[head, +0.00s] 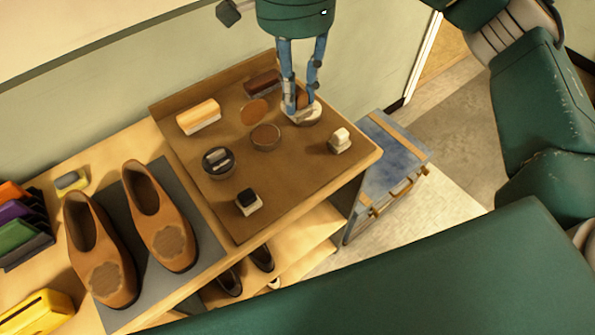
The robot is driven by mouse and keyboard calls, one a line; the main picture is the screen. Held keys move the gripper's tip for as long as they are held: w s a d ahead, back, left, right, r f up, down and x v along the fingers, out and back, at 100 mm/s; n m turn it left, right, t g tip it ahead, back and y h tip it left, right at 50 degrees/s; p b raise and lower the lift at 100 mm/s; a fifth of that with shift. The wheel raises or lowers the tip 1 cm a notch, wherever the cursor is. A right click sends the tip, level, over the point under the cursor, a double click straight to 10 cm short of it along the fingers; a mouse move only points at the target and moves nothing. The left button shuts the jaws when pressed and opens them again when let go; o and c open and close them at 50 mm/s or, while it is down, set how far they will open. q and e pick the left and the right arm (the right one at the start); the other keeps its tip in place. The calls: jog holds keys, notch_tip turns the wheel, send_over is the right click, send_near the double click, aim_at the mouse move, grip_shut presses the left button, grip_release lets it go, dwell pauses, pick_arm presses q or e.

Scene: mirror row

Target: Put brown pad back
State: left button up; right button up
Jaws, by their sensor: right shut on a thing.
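My right gripper (300,103) reaches down from the top over the brown tray (300,170). It is shut on a small round pad with a brown top (302,118) and a pale rim, which I take for the brown pad. The fingers hide part of it. The pad is at or just above the tray's back right part; I cannot tell whether it touches. Left of it are a flat brown disc (255,111) and a round brown tin (265,136). My left gripper is not in view.
The tray also holds a dark brown brush (262,83), a pale-topped brush (199,117), a dark tin (218,161), a black-topped pad (249,202) and a white-topped pad (340,140). Brown shoes (160,215) stand on a grey mat at left. A blue chest (390,160) stands at right.

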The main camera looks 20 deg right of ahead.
jog(key=shift+f, duration=0.45)
notch_tip(320, 180, down, 15)
jog(key=p, duration=0.2)
jog(key=shift+r+p, duration=0.1)
jog(key=shift+p, duration=0.2)
notch_tip(320, 180, down, 4)
jog(key=shift+p, duration=0.5)
jog(key=shift+f, duration=0.2)
jog(key=o, duration=0.6)
jog(key=shift+b, duration=0.3)
jog(key=o, duration=0.4)
